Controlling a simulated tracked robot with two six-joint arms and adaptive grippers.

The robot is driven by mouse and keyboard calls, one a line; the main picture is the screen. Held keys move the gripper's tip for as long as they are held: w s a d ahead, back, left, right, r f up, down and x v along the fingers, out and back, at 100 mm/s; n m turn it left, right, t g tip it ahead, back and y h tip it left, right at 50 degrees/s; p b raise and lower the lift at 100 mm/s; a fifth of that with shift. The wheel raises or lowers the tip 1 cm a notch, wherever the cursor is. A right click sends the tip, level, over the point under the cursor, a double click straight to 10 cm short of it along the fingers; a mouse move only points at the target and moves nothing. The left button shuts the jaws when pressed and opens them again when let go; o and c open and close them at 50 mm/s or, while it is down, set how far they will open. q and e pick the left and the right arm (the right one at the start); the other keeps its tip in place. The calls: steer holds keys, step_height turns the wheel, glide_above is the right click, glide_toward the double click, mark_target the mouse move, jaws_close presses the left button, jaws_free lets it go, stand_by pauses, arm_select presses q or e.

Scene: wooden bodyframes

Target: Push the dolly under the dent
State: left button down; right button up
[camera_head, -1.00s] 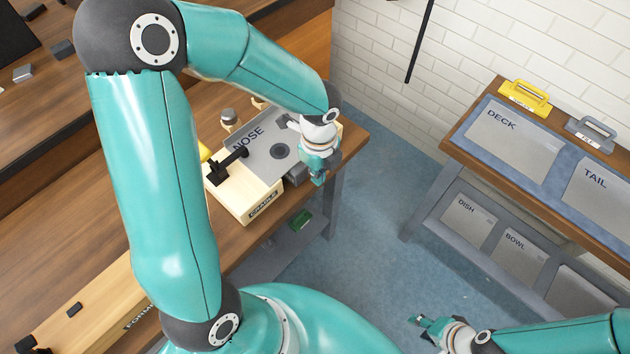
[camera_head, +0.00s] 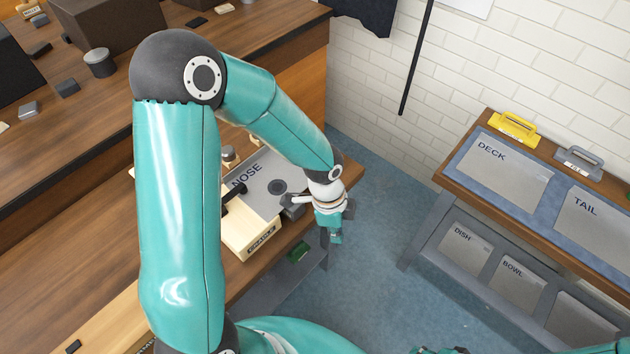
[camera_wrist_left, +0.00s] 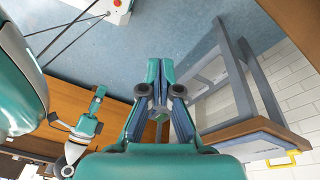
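A dark round spot (camera_head: 277,187), possibly the dent, shows on the panel. A dark grey block (camera_head: 293,211), possibly the dolly, sits at the cradle's right side, partly hidden by my left wrist. My left gripper (camera_head: 335,236) points downward just beyond the bench's right edge, to the right of this block. In the left wrist view its fingers (camera_wrist_left: 160,72) are together with nothing between them. My right gripper (camera_head: 440,350) is mostly cut off at the bottom edge.
A black clamp (camera_head: 232,195) stands at the panel's left. A rack marked DECK and TAIL (camera_head: 450,172) stands at right, with yellow (camera_head: 513,128) and grey (camera_head: 578,161) handled tools on top. Blue floor (camera_head: 370,250) is free between bench and rack.

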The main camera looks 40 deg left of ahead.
arm_select(q)
steer(key=s+d+f+n+p, duration=0.2)
steer(key=s+d+f+n, duration=0.1)
steer(key=n, duration=0.4)
steer(key=s+d+f+n+h+p, duration=0.1)
steer(key=s+d+f+n, duration=0.3)
steer(key=n, duration=0.4)
steer(key=shift+s+f+t+h+p, duration=0.3)
steer(key=shift+s+f+p, duration=0.15)
steer(key=shift+f+p, duration=0.35)
arm_select(e)
step_height(320, 180, up, 6)
steer(key=shift+f, duration=0.2)
arm_select(q)
steer(key=shift+f, duration=0.1)
arm_select(e)
steer(key=shift+o, duration=0.2)
